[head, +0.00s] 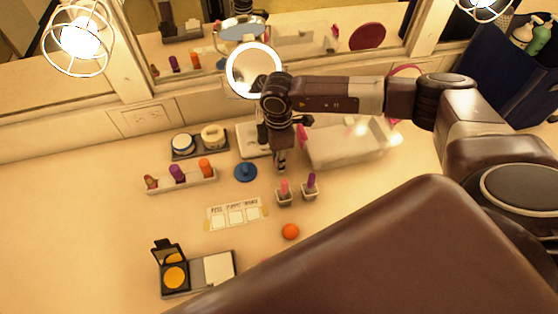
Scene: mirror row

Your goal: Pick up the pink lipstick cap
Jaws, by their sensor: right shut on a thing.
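The pink lipstick cap (284,186) is a small pink upright piece at a small clear-grey holder, right of the table's middle. My right gripper (281,168) points down from above, its narrow fingertips at the top of the pink piece. It is shut on the cap; the contact is small and partly hidden by the fingers. I cannot tell whether the cap is clear of the holder. A purple piece (311,180) stands in a similar holder just to the right. My left gripper is not in view.
A rack (185,185) holds several lipsticks at left. A blue round piece (245,172), orange ball (290,231), label card (236,213) and open compact (174,277) lie around. Behind are a clear box (345,145) and round mirror (254,70). The left front table is clear.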

